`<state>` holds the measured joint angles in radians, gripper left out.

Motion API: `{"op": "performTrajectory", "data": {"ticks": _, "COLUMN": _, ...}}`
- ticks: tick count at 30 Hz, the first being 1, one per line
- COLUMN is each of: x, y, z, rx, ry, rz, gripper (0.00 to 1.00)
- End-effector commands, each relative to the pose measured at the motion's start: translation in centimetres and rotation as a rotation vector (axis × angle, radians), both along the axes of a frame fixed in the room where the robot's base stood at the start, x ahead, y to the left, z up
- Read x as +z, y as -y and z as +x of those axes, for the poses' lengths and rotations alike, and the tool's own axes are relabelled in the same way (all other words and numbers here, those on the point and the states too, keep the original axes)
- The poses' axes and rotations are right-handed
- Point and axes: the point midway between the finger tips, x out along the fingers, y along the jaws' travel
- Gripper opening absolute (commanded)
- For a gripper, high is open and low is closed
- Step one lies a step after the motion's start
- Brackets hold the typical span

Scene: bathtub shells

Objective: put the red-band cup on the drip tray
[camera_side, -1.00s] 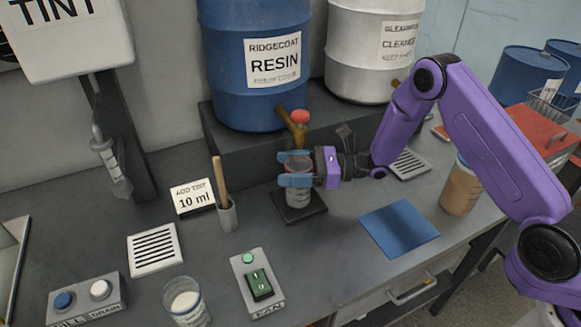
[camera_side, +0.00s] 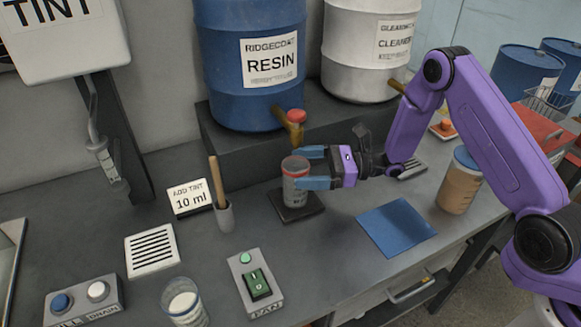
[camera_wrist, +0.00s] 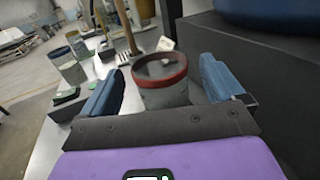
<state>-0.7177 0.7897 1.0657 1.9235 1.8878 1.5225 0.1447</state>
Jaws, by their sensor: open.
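The red-band cup (camera_side: 295,187), a clear grey cup with a red rim band, stands upright on a dark square pad (camera_side: 312,211) below the resin tap. In the wrist view the cup (camera_wrist: 163,88) appears between my fingers, with a gap on each side. My gripper (camera_side: 303,168) is open, its blue fingers level with the cup's upper part and coming from the right. It also shows in the wrist view (camera_wrist: 162,70). A white slotted tray (camera_side: 130,257) lies empty at front left. A similar slotted tray (camera_side: 415,172), partly hidden by my arm, lies below the cleaner tap.
The resin drum (camera_side: 225,85) and its tap (camera_side: 295,130) are behind and above the cup. A pot with a stick (camera_side: 224,217), a sign (camera_side: 187,197), a fan switch (camera_side: 256,282) and another cup (camera_side: 184,303) stand to the left. A flat blue sheet (camera_side: 397,228) lies at right.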

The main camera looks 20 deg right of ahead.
Motion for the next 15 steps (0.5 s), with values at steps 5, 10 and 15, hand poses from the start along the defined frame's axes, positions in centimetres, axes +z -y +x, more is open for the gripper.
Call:
{"op": "performTrajectory", "data": {"ticks": 5, "x": 0.0, "y": 3.6, "z": -1.3, "rx": -0.006, "ry": -0.002, "rz": 0.001, "gripper": 0.95}}
{"op": "performTrajectory", "data": {"ticks": 10, "x": 0.0, "y": 5.8, "z": -2.3, "rx": -0.003, "ry": -0.001, "rz": 0.000, "gripper": 0.95}}
{"op": "performTrajectory", "data": {"ticks": 15, "x": 0.0, "y": 6.9, "z": -2.8, "rx": -0.001, "ry": 0.001, "rz": 0.000, "gripper": 0.95}}
